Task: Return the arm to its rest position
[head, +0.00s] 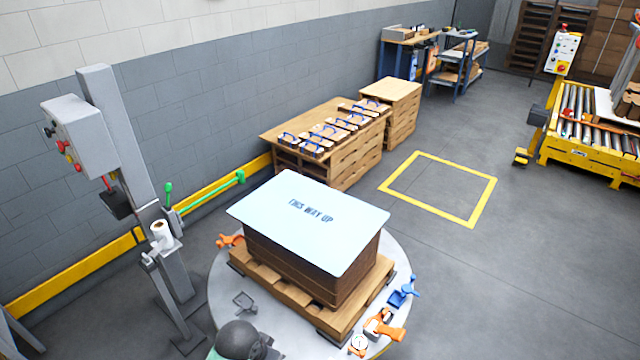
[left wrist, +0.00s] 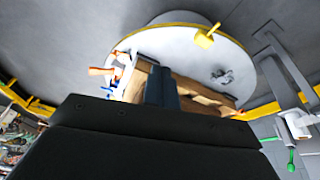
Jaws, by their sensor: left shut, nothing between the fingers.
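In the left wrist view my left gripper (left wrist: 161,88) shows as dark fingers standing together above a wide black body, with nothing held between them. Beyond the fingers in that view are the round grey turntable (left wrist: 175,45) and part of a wooden pallet, much of it hidden by the gripper. In the head view a dark rounded part shows at the bottom edge; I cannot tell the gripper there. My right gripper is in neither view.
In the head view a brown stack (head: 300,262) under a white "THIS WAY UP" sheet (head: 310,212) sits on a pallet (head: 345,315) on the turntable (head: 222,290). A grey post (head: 120,140) stands left. Floor inside the yellow outline (head: 438,188) is clear.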

